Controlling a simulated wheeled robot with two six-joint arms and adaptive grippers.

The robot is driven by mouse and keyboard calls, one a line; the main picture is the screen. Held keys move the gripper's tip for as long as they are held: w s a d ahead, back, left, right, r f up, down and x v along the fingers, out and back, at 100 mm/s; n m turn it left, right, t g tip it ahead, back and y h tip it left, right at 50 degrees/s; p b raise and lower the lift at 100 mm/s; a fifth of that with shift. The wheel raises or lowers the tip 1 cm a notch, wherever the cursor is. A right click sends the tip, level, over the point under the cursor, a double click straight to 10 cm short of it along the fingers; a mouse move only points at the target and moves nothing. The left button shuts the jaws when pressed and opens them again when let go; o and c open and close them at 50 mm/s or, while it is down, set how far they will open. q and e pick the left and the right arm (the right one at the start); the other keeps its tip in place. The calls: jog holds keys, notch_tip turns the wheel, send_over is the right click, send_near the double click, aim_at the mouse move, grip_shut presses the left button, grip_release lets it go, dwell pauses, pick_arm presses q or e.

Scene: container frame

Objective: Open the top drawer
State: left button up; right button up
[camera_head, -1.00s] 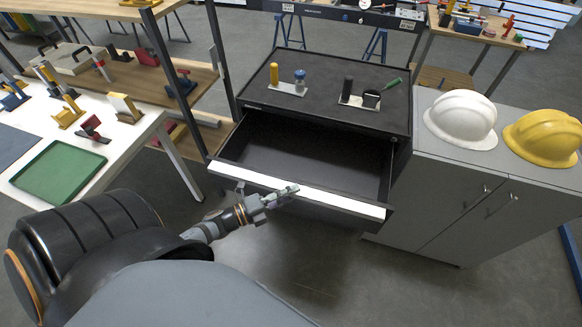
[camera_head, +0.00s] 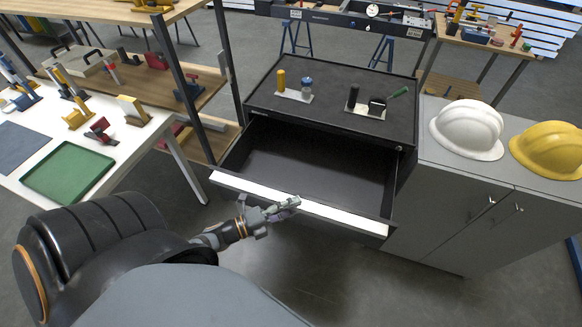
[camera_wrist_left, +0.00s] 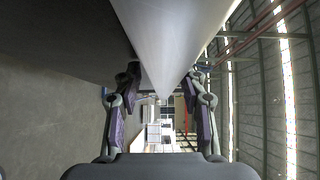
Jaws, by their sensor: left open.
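The black tool cabinet (camera_head: 330,100) stands in the middle of the head view. Its top drawer (camera_head: 315,168) is pulled far out, and the dark inside looks empty. The drawer's front carries a long white strip (camera_head: 330,214). My left gripper (camera_head: 292,203) is at the outer side of this front, near its middle. In the left wrist view the two fingers of the left gripper (camera_wrist_left: 162,88) stand apart, one on each side of the pale drawer front (camera_wrist_left: 165,40). Whether they touch it I cannot tell. My right gripper is not in view.
Small tools stand on the cabinet top (camera_head: 345,90). A grey cupboard (camera_head: 470,215) with a white helmet (camera_head: 467,127) and a yellow helmet (camera_head: 549,150) is at the right. A white table (camera_head: 130,150) with a green tray (camera_head: 68,172) is at the left. The floor before the drawer is clear.

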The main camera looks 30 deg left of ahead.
pick_arm(q)
jog(key=shift+s+r, duration=0.1)
jog(key=shift+s, duration=0.05)
jog(key=v, duration=1.1)
jog(key=shift+s+a, duration=0.3)
jog(key=shift+a, duration=0.05)
jog(key=s+a+f+n+g+y, duration=0.15)
jog(key=a+f+n+y, duration=0.4)
jog(key=f, duration=0.65)
jog(key=s+a+f+n+g+y, duration=0.1)
jog(key=a+f+n+g+y, duration=0.3)
jog(key=f+n, duration=0.5)
jog(key=s+d+f+n+g+y, duration=0.1)
jog(key=s+f+n+g, duration=0.1)
jog(key=s+f, duration=0.35)
jog(key=s+d+f+n+g, duration=0.1)
jog(key=s+f+n+g, duration=0.15)
jog(key=f, duration=0.55)
jog(key=s+d+f+n+g, duration=0.4)
jog(key=s+d+f+n, duration=0.1)
jog(key=d, duration=0.4)
jog(key=s+f, duration=0.1)
jog(key=s, duration=0.1)
jog(key=shift+s+f, duration=0.35)
jog(key=shift+s, duration=0.05)
